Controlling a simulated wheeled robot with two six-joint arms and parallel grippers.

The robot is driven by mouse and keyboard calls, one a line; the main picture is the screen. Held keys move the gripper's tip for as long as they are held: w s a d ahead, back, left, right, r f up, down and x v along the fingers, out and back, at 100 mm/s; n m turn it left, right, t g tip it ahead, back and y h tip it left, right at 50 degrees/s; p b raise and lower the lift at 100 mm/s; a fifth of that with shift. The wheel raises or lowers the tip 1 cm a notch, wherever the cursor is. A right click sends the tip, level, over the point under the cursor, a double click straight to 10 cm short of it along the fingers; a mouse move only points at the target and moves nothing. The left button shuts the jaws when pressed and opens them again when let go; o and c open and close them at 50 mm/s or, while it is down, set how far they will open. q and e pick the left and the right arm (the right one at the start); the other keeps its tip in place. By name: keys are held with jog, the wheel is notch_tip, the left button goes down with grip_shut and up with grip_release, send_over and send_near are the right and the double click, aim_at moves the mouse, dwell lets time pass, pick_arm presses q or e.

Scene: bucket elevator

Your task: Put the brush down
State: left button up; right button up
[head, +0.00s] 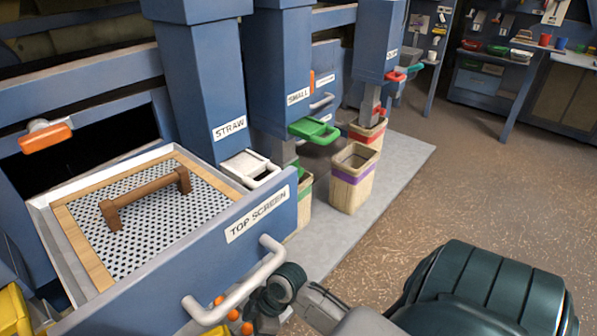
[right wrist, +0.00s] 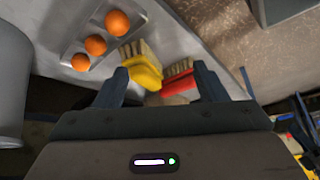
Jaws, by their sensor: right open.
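In the right wrist view, a yellow brush (right wrist: 145,72) with tan bristles lies on a grey surface beyond my fingers. A red brush (right wrist: 179,83) with similar bristles lies beside it to the right. My right gripper (right wrist: 159,70) is open, with both brushes showing between its fingers. The yellow brush is close to the left finger; I cannot tell whether they touch. My left gripper is not in view.
The "TOP SCREEN" drawer (head: 258,215) stands open, with a white pull handle (head: 235,287) and a brown-handled screen (head: 190,215) inside. Orange balls (right wrist: 95,45) sit in a tray (right wrist: 75,35) near the brushes. Bins (head: 354,178) stand under the chutes. The floor at right is clear.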

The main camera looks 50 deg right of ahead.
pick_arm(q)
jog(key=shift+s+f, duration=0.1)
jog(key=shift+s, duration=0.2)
pick_arm(e)
jog(key=s+d+r+m+h, duration=0.2)
jog(key=s+r+m+h, duration=0.1)
jog(key=s+m, duration=0.2)
jog(key=s+d+r+m+t+h, duration=0.1)
jog(key=s+d+r+m+h, duration=0.1)
jog(key=s, duration=0.7)
jog(key=r+m, duration=0.1)
jog(key=m, duration=0.1)
jog(key=shift+r+m+h, duration=0.2)
jog(key=shift+m+h, duration=0.2)
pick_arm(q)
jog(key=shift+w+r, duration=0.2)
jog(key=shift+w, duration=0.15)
pick_arm(e)
jog(key=shift+w, duration=0.1)
